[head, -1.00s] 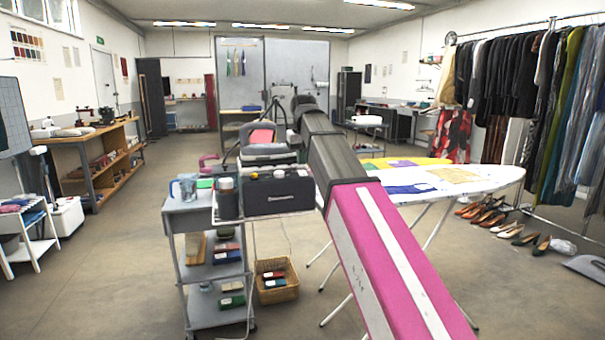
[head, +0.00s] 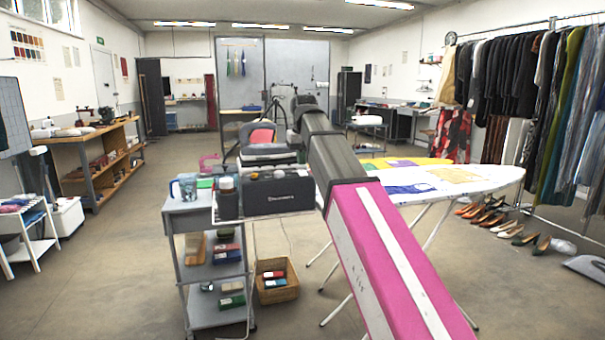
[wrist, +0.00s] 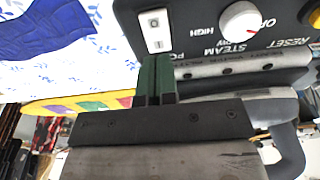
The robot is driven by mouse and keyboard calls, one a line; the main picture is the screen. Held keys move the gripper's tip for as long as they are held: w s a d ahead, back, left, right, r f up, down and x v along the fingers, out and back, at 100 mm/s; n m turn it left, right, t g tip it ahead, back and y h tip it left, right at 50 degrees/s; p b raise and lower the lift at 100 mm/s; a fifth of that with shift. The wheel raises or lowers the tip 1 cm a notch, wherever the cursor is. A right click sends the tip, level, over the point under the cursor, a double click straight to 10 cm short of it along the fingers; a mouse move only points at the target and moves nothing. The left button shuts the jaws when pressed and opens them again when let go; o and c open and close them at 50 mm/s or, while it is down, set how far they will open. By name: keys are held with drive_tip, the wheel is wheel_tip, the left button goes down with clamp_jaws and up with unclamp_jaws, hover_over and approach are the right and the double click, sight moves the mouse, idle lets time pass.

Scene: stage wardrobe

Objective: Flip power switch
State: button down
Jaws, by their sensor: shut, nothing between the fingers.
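In the wrist view, a white rocker switch (wrist: 155,30) sits on a dark control panel (wrist: 200,22), beside a partly covered label that starts with "PO". My gripper (wrist: 156,62) has dark green fingers pressed together with nothing between them. The fingertips are just below the switch plate in the picture; I cannot tell whether they touch it. In the head view, the dark steam unit (head: 278,195) stands on the grey cart's top. The switch and my fingers are hidden there.
A white-and-red steam dial (wrist: 240,18) and a yellow button (wrist: 314,18) are on the panel to the right. An ironing board (head: 470,182) stands right of the cart (head: 205,270). A bottle and a clear jug (head: 187,186) stand near the unit.

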sight(302, 171)
drive_tip(key=shift+f, duration=1.15)
idle(0.8)
drive_tip(key=shift+r, duration=3.55)
